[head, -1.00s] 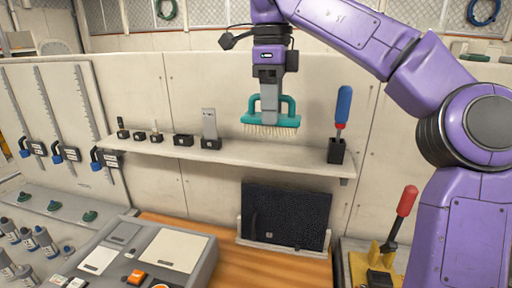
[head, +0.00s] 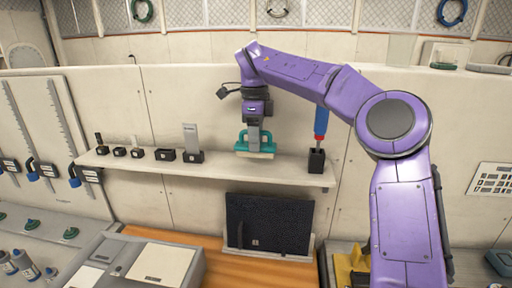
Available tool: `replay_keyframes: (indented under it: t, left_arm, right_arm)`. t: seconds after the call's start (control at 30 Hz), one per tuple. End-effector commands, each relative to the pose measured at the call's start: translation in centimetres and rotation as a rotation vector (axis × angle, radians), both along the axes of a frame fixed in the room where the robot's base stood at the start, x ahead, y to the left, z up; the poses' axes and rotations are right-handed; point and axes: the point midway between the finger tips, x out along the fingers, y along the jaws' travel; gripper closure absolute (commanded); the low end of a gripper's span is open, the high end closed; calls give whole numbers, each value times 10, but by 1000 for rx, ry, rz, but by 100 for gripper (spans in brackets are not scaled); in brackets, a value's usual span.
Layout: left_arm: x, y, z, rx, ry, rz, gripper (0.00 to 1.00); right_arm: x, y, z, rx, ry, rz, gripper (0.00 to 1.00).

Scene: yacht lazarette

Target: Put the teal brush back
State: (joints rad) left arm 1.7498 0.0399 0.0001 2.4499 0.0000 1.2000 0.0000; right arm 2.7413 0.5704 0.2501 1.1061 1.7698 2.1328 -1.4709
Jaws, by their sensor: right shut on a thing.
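The teal brush (head: 267,148) has a looped handle and pale bristles. My right gripper (head: 254,138) points down and is shut on its handle. The brush is at the shelf (head: 230,170), between a black holder with an upright grey piece on the left and the blue-handled tool on the right. Its underside is close to the shelf top; I cannot tell whether it touches. My left gripper is not in the head view.
Several small black holders (head: 165,155) line the shelf's left part. A blue-handled tool (head: 321,122) stands in a black block (head: 316,161) near the right end, close to my right forearm. A dark panel (head: 268,224) stands below the shelf.

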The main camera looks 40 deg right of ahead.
Motion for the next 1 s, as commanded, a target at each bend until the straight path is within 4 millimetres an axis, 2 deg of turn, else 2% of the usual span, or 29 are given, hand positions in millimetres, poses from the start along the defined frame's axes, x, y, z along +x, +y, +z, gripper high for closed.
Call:
replay_keyframes:
  t: [0.07, 0.1, 0.2, 0.27, 0.43, 0.47, 0.5, 0.53, 0.83, 0.93, 1.0]
  left_arm:
    - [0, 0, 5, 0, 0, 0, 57]
    - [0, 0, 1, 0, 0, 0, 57]
    - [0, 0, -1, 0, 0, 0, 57]
    - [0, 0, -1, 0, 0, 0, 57]
    - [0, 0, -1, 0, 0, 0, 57]
    - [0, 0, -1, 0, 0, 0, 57]
    - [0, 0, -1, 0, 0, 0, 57]
    - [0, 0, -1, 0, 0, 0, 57]
    - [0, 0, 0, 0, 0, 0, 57]
    - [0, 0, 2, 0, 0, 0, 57]
    - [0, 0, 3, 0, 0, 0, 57]
  right_arm:
    - [5, -7, -10, 0, 4, 0, 76]
    - [4, -6, -21, 1, 5, 2, 76]
    - [4, -5, -36, 2, 3, 2, 76]
    - [4, -5, -39, 0, 0, 1, 80]
    - [4, -6, -40, 0, 1, -1, 80]
    - [4, -6, -40, 0, 3, -1, 45]
    - [4, -6, -40, 0, 3, -1, 32]
    - [4, -6, -40, 0, 3, -1, 26]
    - [4, -5, -37, -1, 1, 0, 26]
    - [5, -6, -25, -2, 0, -1, 26]
    - [6, -5, -9, -3, -1, -2, 26]
